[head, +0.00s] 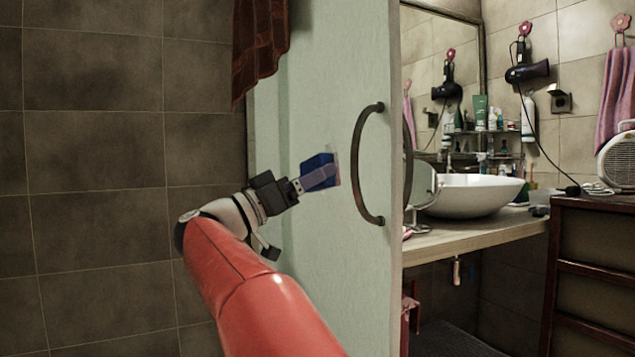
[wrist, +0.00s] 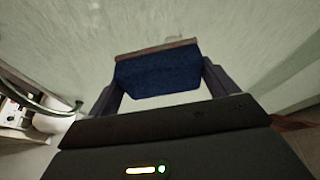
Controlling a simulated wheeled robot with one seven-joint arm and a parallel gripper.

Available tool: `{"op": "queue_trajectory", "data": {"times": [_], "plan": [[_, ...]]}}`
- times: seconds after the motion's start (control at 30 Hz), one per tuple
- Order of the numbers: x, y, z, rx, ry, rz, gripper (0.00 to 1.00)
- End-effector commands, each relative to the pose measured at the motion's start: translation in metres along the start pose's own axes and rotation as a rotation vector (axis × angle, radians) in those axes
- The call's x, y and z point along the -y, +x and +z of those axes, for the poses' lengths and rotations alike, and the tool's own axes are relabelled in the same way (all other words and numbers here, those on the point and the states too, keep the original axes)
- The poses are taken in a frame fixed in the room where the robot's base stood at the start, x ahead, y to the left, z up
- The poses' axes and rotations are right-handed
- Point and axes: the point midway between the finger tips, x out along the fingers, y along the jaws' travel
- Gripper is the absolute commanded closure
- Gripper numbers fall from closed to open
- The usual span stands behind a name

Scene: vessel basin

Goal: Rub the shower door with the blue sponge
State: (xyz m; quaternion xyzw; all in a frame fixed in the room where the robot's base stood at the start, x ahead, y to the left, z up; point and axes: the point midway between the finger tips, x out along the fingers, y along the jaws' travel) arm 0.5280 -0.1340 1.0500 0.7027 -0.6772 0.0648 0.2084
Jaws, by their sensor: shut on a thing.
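The blue sponge (head: 318,170) is held out in front of the pale green shower door (head: 335,260). My gripper (head: 322,178) is shut on the sponge. In the wrist view the sponge (wrist: 158,74) sits between both fingers of my gripper (wrist: 160,85), with a brownish layer along its far edge. That edge is at or very close to the door surface (wrist: 230,25); I cannot tell for certain whether it touches. The dark curved door handle (head: 362,165) is to the right of the sponge, apart from it.
A dark red towel (head: 260,45) hangs over the door's upper left. Dark tiled wall (head: 95,170) is on the left. Right of the door are a white basin (head: 470,193) on a counter (head: 480,230) and a dark wooden drawer unit (head: 595,270). The handle sticks out from the door.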

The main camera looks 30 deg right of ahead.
Motion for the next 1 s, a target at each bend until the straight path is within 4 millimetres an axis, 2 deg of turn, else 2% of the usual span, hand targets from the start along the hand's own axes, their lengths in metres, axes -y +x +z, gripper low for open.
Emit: {"op": "queue_trajectory", "data": {"times": [0.4, 0.57, 0.8, 1.0], "plan": [[-0.033, 0.001, 0.008, 0.003, 0.001, 0.003, 0.33], [-0.035, 0.003, 0.004, 0.003, -0.001, 0.004, 0.33], [-0.039, 0.010, -0.013, 0.003, 0.001, 0.005, 0.33], [-0.037, 0.010, -0.015, 0.002, 0.001, 0.005, 0.33]]}}
